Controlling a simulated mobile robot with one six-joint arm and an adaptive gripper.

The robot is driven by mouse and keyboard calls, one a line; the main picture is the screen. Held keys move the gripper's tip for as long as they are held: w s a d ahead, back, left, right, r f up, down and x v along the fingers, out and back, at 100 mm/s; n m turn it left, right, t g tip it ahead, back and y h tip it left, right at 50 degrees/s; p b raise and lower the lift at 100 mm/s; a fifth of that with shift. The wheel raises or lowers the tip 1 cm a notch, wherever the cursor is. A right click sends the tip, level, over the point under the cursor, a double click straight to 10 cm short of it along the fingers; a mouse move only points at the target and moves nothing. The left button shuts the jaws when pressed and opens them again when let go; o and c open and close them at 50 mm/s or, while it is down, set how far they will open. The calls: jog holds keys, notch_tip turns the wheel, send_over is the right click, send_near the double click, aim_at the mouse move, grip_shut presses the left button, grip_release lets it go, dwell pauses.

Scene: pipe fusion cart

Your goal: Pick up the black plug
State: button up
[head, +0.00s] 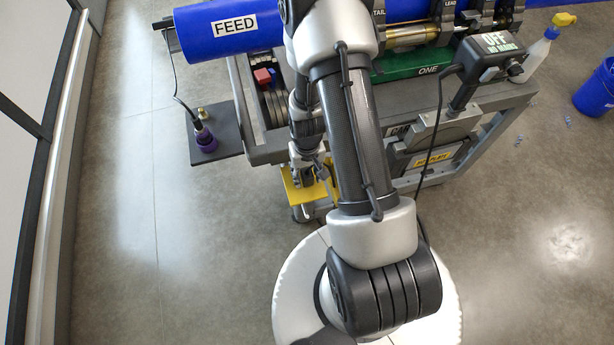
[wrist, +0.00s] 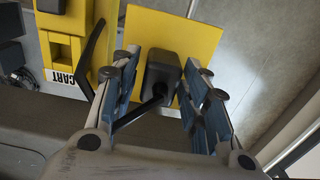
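The black plug (wrist: 163,74) is in front of a yellow plate (wrist: 200,28) in the wrist view, with a black cable running from it down to the left. My gripper (wrist: 160,62) has its blue-padded fingers on either side of the plug. Narrow gaps seem to show between fingers and plug, so it looks open around it. In the head view my gripper (head: 308,172) is low beside the cart, over the yellow plate (head: 302,192). The plug cannot be made out there.
The grey cart (head: 505,95) carries a blue pipe marked FEED (head: 210,30). A black side shelf (head: 228,120) holds a purple item (head: 205,140). A yellow CART-labelled holder (wrist: 62,52) is left of the gripper. Open floor (head: 130,230) lies at the left.

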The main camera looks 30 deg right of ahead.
jog(key=c, duration=0.8)
jog(key=shift+c, duration=0.2)
